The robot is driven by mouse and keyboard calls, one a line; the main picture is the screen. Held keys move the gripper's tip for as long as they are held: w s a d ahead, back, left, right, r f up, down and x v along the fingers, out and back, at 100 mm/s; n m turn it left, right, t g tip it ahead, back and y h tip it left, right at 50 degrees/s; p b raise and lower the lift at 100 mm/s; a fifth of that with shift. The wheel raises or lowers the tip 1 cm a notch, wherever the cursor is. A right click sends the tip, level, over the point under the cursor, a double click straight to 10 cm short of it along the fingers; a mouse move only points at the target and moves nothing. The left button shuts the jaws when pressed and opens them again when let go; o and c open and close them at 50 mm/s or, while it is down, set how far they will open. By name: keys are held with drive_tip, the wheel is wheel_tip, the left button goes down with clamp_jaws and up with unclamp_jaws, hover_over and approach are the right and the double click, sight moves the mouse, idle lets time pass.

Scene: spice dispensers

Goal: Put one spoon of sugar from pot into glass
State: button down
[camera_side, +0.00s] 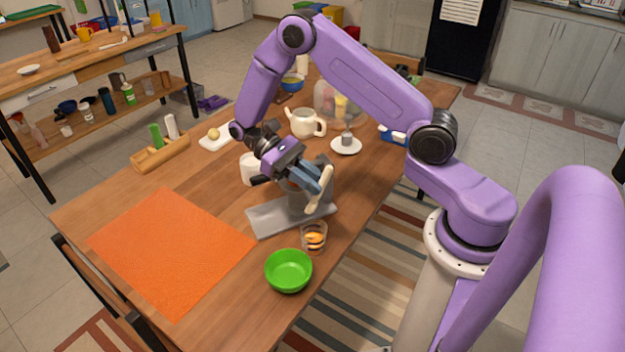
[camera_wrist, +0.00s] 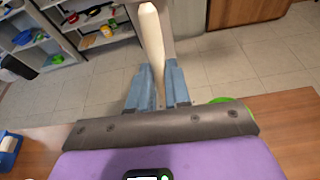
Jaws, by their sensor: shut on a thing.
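My gripper (camera_side: 318,180) is shut on a pale wooden spoon (camera_side: 316,199), which hangs tilted below the fingers. In the wrist view the spoon (camera_wrist: 152,35) sits between the two blue fingers (camera_wrist: 157,72). A clear glass (camera_side: 313,239) with something orange in it stands just below and in front of the gripper, apart from the spoon. A white pot (camera_side: 249,169) stands behind the gripper, partly hidden by it. A grey upright thing (camera_side: 295,202) stands under the gripper on a grey tray (camera_side: 263,222). I cannot see any sugar.
A green bowl (camera_side: 289,271) stands in front of the glass. An orange mat (camera_side: 170,250) lies clear at the left. A white teapot (camera_side: 304,124) and a white saucer (camera_side: 346,150) with a small grey cup stand further back. A wooden holder (camera_side: 160,155) is at the left edge.

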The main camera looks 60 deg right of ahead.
drive_tip(key=shift+r, duration=2.45)
